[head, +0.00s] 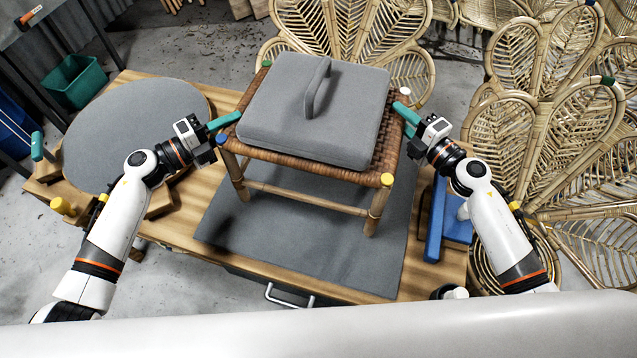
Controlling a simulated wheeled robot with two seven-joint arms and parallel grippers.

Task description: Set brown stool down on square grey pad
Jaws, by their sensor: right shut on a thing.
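The brown stool (282,152) has a woven seat, pale legs and coloured corner caps. It is upright over the square grey pad (385,275), which lies on the wooden table. Whether its feet touch the pad is hard to tell. A thick grey slab with a loop handle (313,110) covers most of the seat. My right gripper (411,124) is shut on the teal bar at the stool's right side. My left gripper (212,130) is at the teal bar on the left side; its jaws are too unclear to read. The far legs are mostly hidden.
A round grey pad (135,130) lies at the table's left. A blue object (440,225) stands at the right edge, and a yellow-topped peg (62,206) at the left. Rattan chair backs (540,130) crowd the right and back. A green bin (75,80) sits behind left.

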